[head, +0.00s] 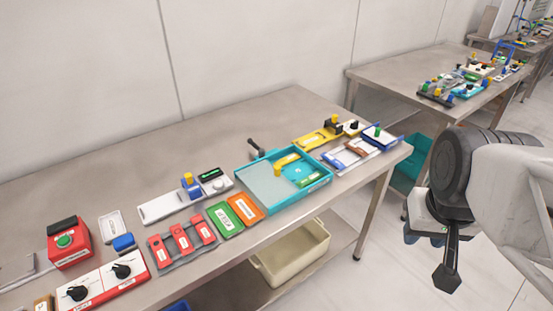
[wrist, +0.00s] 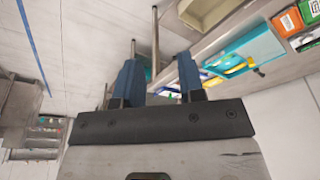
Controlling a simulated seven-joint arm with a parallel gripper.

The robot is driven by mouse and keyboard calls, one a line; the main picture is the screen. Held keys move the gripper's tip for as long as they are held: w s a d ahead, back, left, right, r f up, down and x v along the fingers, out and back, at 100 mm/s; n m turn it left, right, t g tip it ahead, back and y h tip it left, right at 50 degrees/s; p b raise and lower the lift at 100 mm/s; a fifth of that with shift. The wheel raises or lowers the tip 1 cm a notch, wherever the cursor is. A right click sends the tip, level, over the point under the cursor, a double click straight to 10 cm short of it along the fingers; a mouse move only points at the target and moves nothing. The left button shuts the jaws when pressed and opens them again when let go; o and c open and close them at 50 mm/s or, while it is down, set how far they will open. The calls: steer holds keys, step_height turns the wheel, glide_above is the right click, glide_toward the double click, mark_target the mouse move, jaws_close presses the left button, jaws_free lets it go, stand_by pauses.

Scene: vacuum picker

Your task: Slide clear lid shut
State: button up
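A teal tray (head: 296,199) sits on the near workbench. A clear, greyish sliding lid (head: 259,184) covers its left part, with a yellow knob (head: 277,169) near the lid's right edge. The right part is uncovered and shows a yellow piece (head: 287,160) and a green piece (head: 309,179). The tray also shows in the wrist view (wrist: 262,47), upper right. My gripper (head: 418,234) is off the bench's right end, well away from the tray. In the wrist view its two blue fingers (wrist: 160,72) are apart with nothing between them.
Left of the tray are green and orange plates (head: 245,207) and a panel of red switches (head: 182,240). Right of it are a yellow slide fixture (head: 318,139) and a blue-framed fixture (head: 351,153). A black lever (head: 256,147) stands behind the tray. A cream bin (head: 292,256) sits below.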

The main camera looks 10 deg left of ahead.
steer(key=shift+w+a, duration=0.1)
steer(key=shift+w, duration=0.1)
steer(key=c, duration=0.5)
steer(key=shift+w+a+n, duration=0.1)
steer(key=shift+w+n, duration=0.15)
steer(key=shift+n, duration=0.05)
jaws_close()
steer(key=w+a+f+n+h, duration=0.3)
steer(key=w+a+n+h, duration=0.1)
steer(key=w+a+n, duration=1.1)
steer(key=w+a+f+n+t, duration=0.1)
steer(key=w+a+f+n, duration=0.2)
steer(key=a, duration=0.5)
steer(key=w+a+f+n+t+h, duration=0.1)
steer(key=w+a+f+n, duration=0.3)
steer(key=a, duration=0.5)
steer(key=w+a+f+n+t+h, duration=0.1)
steer(key=w+a+f+n+t, duration=0.1)
steer(key=a, duration=0.6)
steer(key=w+f+n, duration=0.1)
steer(key=f+n, duration=0.1)
steer(key=shift+w+a+n, duration=0.15)
steer(key=shift+w+n, duration=0.15)
steer(key=shift+w, duration=0.05)
